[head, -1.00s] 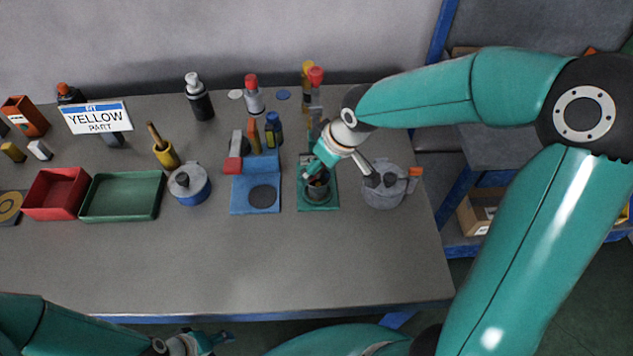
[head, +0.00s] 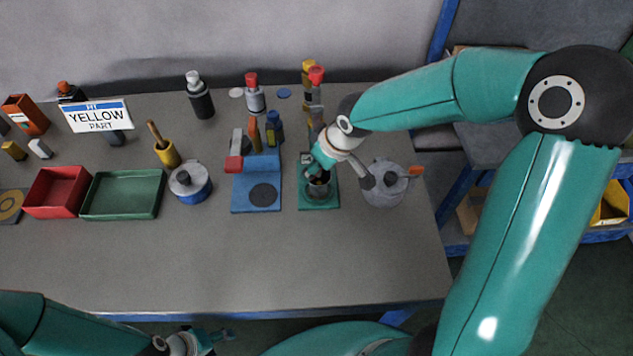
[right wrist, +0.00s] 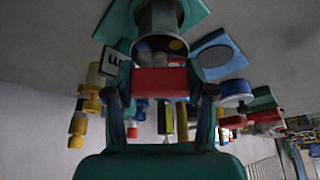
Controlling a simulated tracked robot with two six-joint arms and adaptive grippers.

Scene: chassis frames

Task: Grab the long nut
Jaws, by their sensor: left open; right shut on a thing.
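My right gripper (head: 313,168) is low over a dark cup (head: 319,186) on a green stand (head: 320,201), right of the blue stand. In the right wrist view its fingers (right wrist: 161,88) are shut on a red block-like piece (right wrist: 160,81). I cannot tell whether this piece is the long nut. The cup (right wrist: 160,45) shows just beyond it with small round pieces inside, too dark to identify. My left gripper (head: 212,340) is open and empty at the bottom edge of the head view, in front of the table.
A grey pot (head: 388,187) with an orange handle stands close right of the cup. A blue stand (head: 256,197) and a blue pot (head: 190,187) are to the left. Red (head: 55,200) and green trays (head: 122,201) lie farther left. The front of the table is clear.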

